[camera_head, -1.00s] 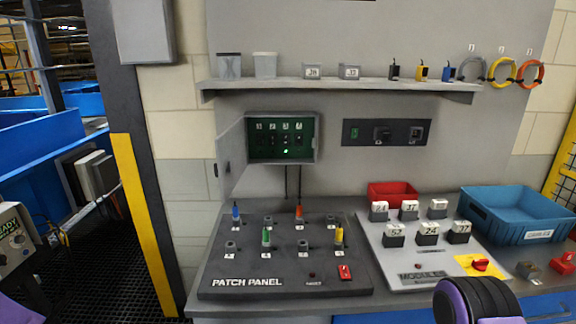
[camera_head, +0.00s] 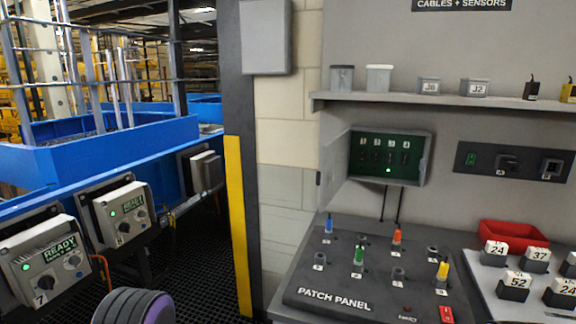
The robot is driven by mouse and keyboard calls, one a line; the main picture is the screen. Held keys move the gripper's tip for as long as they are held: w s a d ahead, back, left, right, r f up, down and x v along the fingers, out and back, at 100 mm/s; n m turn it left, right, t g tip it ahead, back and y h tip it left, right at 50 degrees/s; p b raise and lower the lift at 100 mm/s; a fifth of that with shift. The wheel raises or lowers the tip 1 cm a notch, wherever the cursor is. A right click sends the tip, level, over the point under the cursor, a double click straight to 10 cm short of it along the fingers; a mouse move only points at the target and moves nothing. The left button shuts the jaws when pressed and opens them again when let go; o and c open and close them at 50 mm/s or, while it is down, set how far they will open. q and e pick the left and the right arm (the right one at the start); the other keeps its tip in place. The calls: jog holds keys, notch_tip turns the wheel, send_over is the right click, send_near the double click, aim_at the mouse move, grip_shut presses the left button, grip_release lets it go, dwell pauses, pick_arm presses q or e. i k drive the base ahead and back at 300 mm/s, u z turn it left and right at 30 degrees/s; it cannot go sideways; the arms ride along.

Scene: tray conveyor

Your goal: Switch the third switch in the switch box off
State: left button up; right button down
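The switch box (camera_head: 428,158) hangs on the grey wall panel, right of centre, with its door (camera_head: 340,170) swung open to the left. Inside is a dark green panel with a row of small numbered switches. The third switch (camera_head: 391,157) is under the label 3, and a green light (camera_head: 388,170) glows below it. The lever positions are too small to tell. Neither gripper is in view. A dark rounded part with a purple rim at the bottom left looks like part of my arm.
A patch panel (camera_head: 335,297) with coloured plugs lies on the bench below the box. A shelf (camera_head: 440,104) with cups and small boxes runs above it. A red bin (camera_head: 515,236) and numbered modules stand at right. A yellow-black post (camera_head: 238,220) and control boxes marked READY (camera_head: 45,260) are at left.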

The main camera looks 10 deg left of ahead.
aim_at(390, 160)
jog(key=u, duration=1.85)
jog(key=i, duration=1.3)
jog(key=z, duration=2.75)
